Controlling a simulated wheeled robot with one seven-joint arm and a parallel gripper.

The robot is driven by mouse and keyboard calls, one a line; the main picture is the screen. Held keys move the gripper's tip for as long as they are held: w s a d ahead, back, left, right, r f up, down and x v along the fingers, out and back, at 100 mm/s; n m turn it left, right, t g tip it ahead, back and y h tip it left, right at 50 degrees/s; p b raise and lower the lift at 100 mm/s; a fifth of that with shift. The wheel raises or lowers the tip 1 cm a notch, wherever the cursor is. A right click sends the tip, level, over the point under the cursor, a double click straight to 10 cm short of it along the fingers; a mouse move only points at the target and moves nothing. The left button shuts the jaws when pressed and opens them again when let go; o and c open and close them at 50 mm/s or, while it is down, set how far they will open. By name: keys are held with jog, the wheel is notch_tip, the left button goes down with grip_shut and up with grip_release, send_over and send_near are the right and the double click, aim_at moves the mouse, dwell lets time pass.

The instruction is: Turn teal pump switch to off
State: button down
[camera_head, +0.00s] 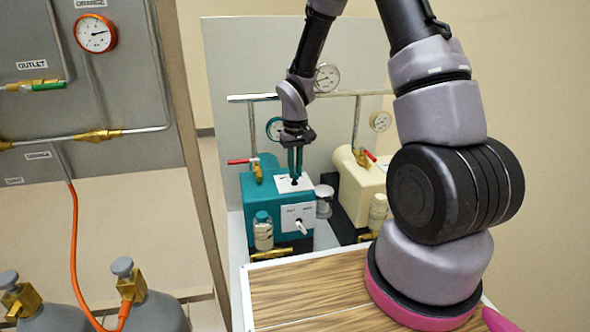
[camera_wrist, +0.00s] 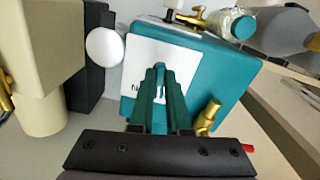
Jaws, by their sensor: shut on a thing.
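The teal pump (camera_head: 258,190) stands on the bench behind the wood-topped surface, and it also shows in the wrist view (camera_wrist: 215,75). A white plate (camera_wrist: 135,60) lies on its top face, with lettering mostly hidden by my fingers. My gripper (camera_head: 295,172) points down at this plate. In the wrist view its two green fingers (camera_wrist: 159,78) are close together, shut on the small switch at the plate. The switch is mostly hidden between them, so its setting cannot be read. A second white plate with a grey knob (camera_head: 301,227) is on the pump's front.
A cream pump (camera_head: 360,188) stands close on the right. A capped bottle (camera_head: 263,230) is at the teal pump's front. A red-handled valve (camera_head: 254,165) and pipes with gauges (camera_head: 327,77) are close to my gripper. The wooden top (camera_head: 310,290) is clear on its left.

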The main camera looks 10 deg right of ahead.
jog(key=shift+d+n, duration=0.1)
jog(key=shift+n, duration=1.9)
jog(key=c, duration=0.9)
grip_release()
jog(key=shift+r, duration=0.15)
notch_tip(320, 180, up, 10)
jog(key=shift+r, duration=0.25)
